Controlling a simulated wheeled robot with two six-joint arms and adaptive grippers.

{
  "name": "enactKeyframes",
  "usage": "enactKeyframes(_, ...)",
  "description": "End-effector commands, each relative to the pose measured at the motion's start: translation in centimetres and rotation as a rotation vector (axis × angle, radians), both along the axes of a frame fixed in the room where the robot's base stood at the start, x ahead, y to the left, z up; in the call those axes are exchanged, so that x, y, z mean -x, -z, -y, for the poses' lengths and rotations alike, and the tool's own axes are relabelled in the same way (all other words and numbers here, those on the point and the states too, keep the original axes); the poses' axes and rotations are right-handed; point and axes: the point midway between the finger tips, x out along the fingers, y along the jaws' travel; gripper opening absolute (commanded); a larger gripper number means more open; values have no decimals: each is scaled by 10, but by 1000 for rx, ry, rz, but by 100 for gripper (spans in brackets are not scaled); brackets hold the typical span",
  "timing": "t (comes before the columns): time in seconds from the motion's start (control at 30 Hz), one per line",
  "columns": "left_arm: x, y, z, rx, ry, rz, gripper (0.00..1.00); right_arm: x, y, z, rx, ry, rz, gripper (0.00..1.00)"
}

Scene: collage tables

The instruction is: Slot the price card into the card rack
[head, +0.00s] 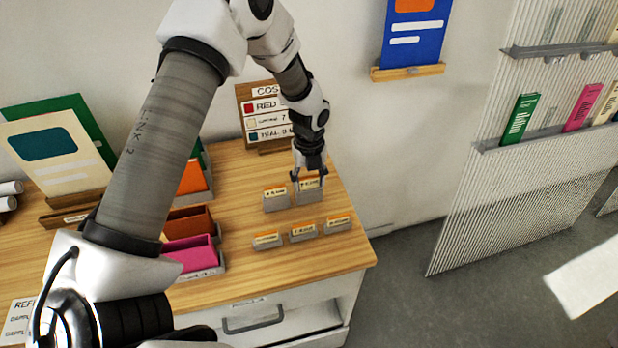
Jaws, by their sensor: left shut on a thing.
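My left gripper (309,177) points down over the back right of the wooden table, shut on a small cream price card (311,184) with an orange top edge. The card is upright, at the grey card rack (310,197) in the back row; its lower edge is hidden, so I cannot tell how deep it sits. Just left stands another grey holder (276,204) with a similar card. A front row of several small grey holders (303,237) also carries cards. My right gripper is out of view.
A price board (255,110) stands behind the gripper. Orange and pink bins (190,252) sit left of the racks. The table (345,258) ends just right of the racks. A ribbed display panel (470,200) stands farther right.

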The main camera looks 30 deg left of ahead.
Motion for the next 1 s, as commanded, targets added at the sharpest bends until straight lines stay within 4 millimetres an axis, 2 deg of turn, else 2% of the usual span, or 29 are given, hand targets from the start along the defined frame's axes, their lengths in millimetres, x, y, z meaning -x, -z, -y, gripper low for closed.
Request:
enactKeyframes(0.13,0,7,0,0,0,0,42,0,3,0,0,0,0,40)
enactKeyframes(0.47,0,7,0,0,0,0,42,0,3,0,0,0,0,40)
enactKeyframes(0.5,0,7,0,0,0,0,60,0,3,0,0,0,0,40)
enactKeyframes(0.57,0,7,0,0,0,0,81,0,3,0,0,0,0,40)
enactKeyframes(0.6,0,7,0,0,0,0,85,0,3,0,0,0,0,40)
enactKeyframes(0.83,0,7,0,0,0,0,85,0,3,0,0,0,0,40)
enactKeyframes(0.87,0,7,0,0,0,0,96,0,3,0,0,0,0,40)
enactKeyframes(0.9,0,7,0,0,0,0,100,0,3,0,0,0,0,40)
enactKeyframes(1.0,0,7,0,0,0,0,100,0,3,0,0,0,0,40)
